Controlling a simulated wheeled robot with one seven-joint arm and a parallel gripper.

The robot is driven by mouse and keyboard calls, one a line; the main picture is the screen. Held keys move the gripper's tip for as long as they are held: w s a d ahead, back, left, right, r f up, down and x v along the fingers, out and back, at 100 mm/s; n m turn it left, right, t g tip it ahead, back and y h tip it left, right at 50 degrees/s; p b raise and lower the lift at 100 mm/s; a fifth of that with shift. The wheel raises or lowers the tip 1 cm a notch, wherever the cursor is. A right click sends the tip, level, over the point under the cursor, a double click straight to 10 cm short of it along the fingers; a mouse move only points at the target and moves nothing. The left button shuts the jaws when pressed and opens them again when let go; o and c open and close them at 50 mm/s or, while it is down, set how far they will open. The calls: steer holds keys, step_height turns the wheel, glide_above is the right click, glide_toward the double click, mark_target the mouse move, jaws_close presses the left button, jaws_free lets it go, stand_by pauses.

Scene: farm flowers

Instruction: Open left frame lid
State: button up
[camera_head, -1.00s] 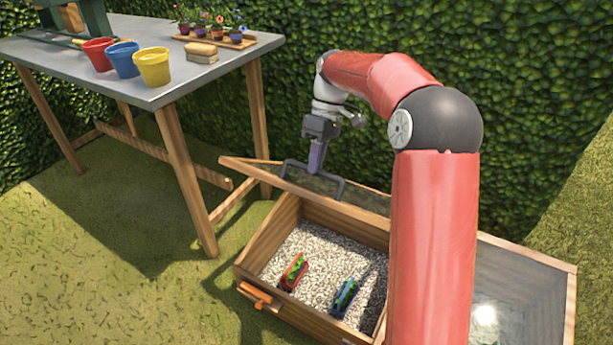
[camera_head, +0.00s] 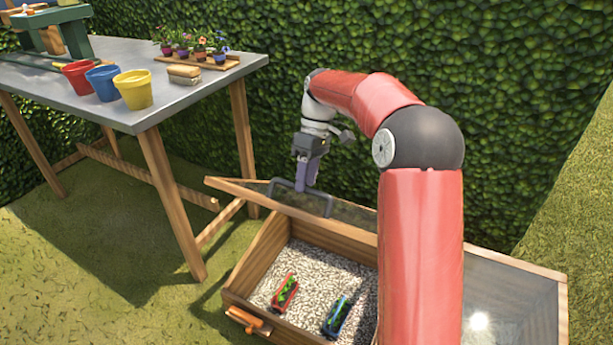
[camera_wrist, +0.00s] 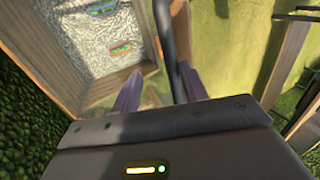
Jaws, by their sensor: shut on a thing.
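The left frame lid (camera_head: 350,214) is a wood-edged glass panel, raised and tilted back at the far side of the left frame box (camera_head: 262,262). A dark bar handle (camera_head: 328,204) stands on it. My gripper (camera_head: 303,188) is at the handle and shut on it. In the wrist view the purple fingers (camera_wrist: 158,92) are on either side of the dark handle bar (camera_wrist: 170,45). The box is open to view, with pale gravel (camera_head: 313,265) inside. My arm hides the right part of the lid and box.
Red (camera_head: 286,292) and blue (camera_head: 338,315) planters sit on the gravel. An orange handle (camera_head: 248,320) is on the box front. The right frame's glass lid (camera_head: 510,285) lies shut. A table (camera_head: 190,95) with pots stands at the left, a hedge (camera_head: 440,40) behind.

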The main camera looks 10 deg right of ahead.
steer(key=shift+d, duration=0.15)
steer(key=v, duration=0.7)
steer(key=shift+r, duration=0.4)
steer(key=shift+w, duration=0.1)
